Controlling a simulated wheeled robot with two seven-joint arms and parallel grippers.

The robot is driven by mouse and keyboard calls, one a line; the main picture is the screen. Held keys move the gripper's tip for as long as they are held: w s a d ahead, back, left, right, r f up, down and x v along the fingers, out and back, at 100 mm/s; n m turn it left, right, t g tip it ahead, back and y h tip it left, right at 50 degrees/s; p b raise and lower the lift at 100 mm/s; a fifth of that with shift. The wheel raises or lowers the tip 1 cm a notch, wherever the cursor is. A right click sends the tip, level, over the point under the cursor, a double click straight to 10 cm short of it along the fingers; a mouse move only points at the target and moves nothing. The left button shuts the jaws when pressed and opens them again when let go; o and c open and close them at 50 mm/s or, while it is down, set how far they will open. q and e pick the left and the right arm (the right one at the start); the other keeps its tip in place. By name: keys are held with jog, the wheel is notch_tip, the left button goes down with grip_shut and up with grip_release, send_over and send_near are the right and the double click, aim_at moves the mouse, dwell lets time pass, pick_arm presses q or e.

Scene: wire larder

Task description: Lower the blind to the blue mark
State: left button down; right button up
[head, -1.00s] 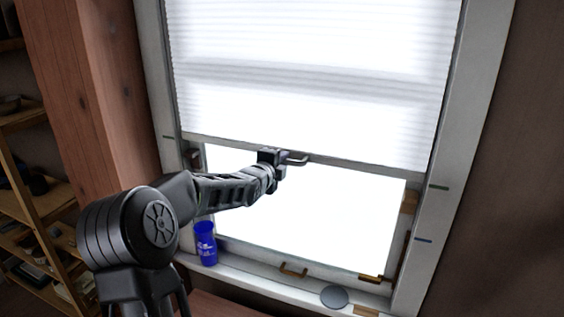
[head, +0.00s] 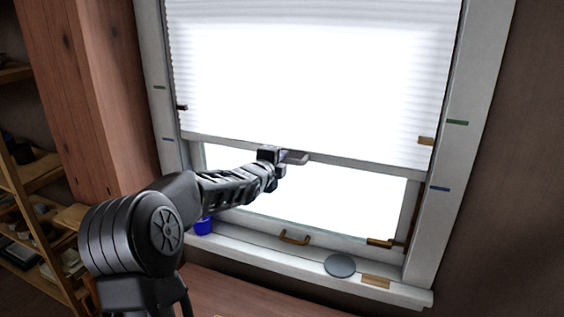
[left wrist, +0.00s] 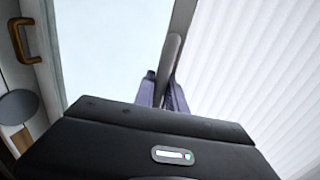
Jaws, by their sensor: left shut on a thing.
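The white pleated blind (head: 310,75) hangs in the window, its bottom rail (head: 370,167) sloping across the picture. The rail is close to the blue mark (head: 440,189) on the right frame, appearing slightly above it. A second blue mark (head: 168,139) is on the left frame, near the rail's left end. Green marks (head: 458,122) sit higher. My left gripper (head: 281,156) is shut on the rail's grey handle (head: 298,158). In the left wrist view its fingers (left wrist: 163,92) close around the handle (left wrist: 171,58). My right gripper is not in view.
On the sill (head: 265,253) are a blue cup (head: 203,226), partly behind my arm, a grey disc (head: 340,265) and a wooden block (head: 376,282). The lower sash has a brass pull (head: 294,238) and a latch (head: 380,242). Shelves (head: 25,175) stand at left.

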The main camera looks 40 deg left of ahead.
pick_arm(q)
jog(key=shift+f, duration=0.55)
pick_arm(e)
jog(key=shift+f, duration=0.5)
pick_arm(q)
jog(key=shift+r, duration=0.1)
jog(key=c, duration=1.4)
grip_release()
jog(key=v, duration=0.7)
jog(key=shift+s+d, duration=0.1)
jog(key=shift+s, duration=0.3)
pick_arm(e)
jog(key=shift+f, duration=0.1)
